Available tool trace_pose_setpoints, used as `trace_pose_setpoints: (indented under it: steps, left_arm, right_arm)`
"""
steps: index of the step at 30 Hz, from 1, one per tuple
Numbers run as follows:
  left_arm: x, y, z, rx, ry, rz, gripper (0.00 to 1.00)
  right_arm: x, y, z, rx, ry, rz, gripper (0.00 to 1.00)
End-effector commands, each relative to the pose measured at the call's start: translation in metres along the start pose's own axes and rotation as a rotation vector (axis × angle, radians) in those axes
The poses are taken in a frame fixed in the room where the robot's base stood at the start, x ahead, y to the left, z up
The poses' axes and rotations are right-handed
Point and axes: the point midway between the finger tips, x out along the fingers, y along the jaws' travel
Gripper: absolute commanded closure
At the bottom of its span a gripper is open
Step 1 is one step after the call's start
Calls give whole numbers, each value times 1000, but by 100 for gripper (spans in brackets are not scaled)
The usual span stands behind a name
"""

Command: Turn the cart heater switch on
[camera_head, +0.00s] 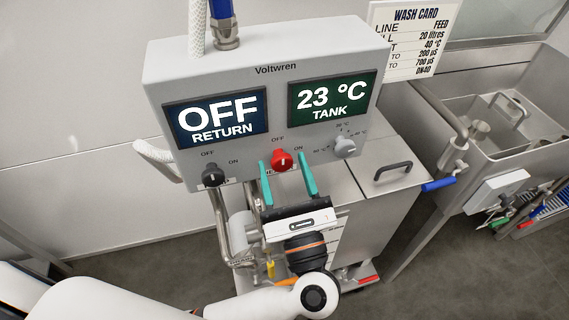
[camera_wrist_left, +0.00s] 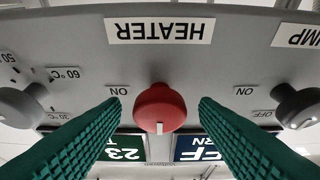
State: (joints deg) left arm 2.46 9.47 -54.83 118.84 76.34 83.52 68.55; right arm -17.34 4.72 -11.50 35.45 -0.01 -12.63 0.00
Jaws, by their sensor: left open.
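The heater switch is a red knob (camera_head: 281,159) in the middle of the grey control box's lower front. In the left wrist view the red knob (camera_wrist_left: 160,107) sits beside an upside-down HEATER label (camera_wrist_left: 159,31). Its white mark points down there, away from that label; the ON label (camera_wrist_left: 118,91) is off to the left. My left gripper (camera_head: 285,173) is open, its green fingers reaching up on either side of the knob. In the left wrist view both fingers (camera_wrist_left: 160,122) flank the knob with gaps showing. My right gripper is not in view.
A black knob (camera_head: 213,174) is left of the red one, and a grey temperature dial (camera_head: 345,146) is right. Screens read OFF RETURN (camera_head: 217,118) and 23 °C TANK (camera_head: 331,99). A steel tank lid (camera_head: 388,162) and a sink (camera_head: 500,115) stand to the right.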

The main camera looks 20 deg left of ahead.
Motion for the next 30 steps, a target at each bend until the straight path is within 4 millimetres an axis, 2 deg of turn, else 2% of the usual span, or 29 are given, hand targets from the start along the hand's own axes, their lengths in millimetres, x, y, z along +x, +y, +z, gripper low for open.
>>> trace_pose_setpoints:
  steps: [10,18,30]
  left_arm:
    - [4,0,1,1,-1,0,46]
    - [3,0,0,1,-1,0,88]
    - [4,-1,-1,80,-2,33,88]
  right_arm:
    - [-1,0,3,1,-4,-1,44]
    - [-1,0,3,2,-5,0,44]
    - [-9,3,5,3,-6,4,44]
